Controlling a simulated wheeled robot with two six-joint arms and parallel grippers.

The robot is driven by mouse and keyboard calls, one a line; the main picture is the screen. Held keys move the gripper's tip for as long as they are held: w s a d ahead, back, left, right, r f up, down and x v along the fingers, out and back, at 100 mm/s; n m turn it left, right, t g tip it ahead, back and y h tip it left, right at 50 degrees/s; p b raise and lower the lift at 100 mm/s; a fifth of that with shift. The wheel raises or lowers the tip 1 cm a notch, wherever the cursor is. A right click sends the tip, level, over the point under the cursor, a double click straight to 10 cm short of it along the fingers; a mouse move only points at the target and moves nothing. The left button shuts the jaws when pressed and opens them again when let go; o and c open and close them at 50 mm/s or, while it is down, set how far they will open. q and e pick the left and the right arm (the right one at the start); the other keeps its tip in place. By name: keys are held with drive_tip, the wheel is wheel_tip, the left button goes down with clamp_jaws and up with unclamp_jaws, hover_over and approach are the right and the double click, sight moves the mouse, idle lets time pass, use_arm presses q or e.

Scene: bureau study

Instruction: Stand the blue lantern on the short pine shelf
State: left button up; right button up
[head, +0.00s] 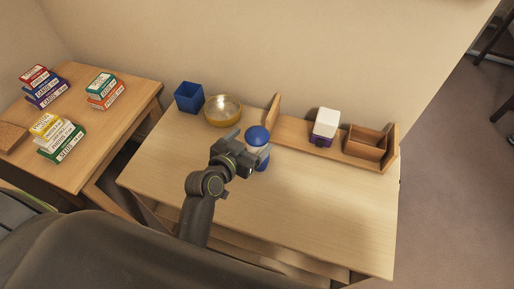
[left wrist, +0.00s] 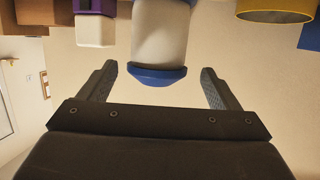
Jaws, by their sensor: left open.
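The blue lantern (head: 257,135) stands upright on the desk, with a blue domed cap, a pale body and a blue base. My left gripper (head: 246,148) is open at the lantern and partly hides its body. In the left wrist view, which looks upside down, the lantern's pale body (left wrist: 160,35) and blue cap sit between the two spread fingers, with gaps on both sides. The short pine shelf (head: 292,133) lies along the back of the desk, right of the lantern, with raised end boards. My right gripper is not in view.
On the shelf are a white and purple object (head: 325,124) and an open wooden box (head: 366,143); its left part is bare. A yellow-rimmed bowl (head: 223,110) and a blue square cup (head: 188,97) stand left of the lantern. The desk front (head: 310,210) is clear.

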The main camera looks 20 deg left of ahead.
sight(257, 136)
use_arm(q)
drive_tip(key=shift+x, duration=1.8)
drive_tip(key=shift+d+r, duration=0.15)
drive_tip(key=c, duration=1.8)
